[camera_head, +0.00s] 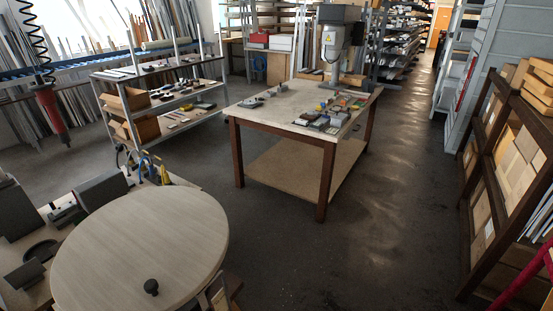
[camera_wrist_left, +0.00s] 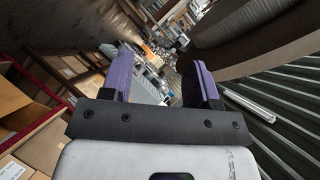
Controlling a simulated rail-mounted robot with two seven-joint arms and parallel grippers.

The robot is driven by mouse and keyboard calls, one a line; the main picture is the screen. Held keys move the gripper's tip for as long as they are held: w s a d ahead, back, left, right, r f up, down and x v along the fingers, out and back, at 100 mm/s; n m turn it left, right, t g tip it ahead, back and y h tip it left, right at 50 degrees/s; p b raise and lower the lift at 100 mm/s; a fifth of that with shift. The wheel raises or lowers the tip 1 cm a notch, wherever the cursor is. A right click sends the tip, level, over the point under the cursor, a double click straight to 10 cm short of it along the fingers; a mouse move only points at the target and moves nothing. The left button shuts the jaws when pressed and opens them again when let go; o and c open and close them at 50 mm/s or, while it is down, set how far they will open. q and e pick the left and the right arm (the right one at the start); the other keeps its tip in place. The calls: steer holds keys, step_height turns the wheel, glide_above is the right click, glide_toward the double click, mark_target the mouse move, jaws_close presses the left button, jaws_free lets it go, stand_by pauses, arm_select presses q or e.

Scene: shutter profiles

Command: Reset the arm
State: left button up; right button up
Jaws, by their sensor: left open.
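My left gripper (camera_wrist_left: 160,62) shows in the left wrist view. Its two purple fingers stand wide apart with nothing held between them. Neither of my grippers shows in the head view, and my right gripper is in no view.
A workbench (camera_head: 290,110) with parts and a drill press (camera_head: 335,45) stands mid-room. Box shelving (camera_head: 480,190) lines the right. The floor (camera_head: 400,190) between is clear.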

arm_select(q)
steer(key=s+d+f+n+g, duration=0.3)
steer(key=s+f+n+g, duration=0.2)
steer(key=s, duration=0.3)
steer(key=s+d+f+n+g, duration=0.2)
steer(key=s+f+n+g, duration=0.25)
steer(key=s, duration=0.35)
step_height(320, 180, up, 28)
steer(key=p, duration=2.9)
steer(key=shift+r+h, duration=0.2)
steer(key=shift+h, duration=0.1)
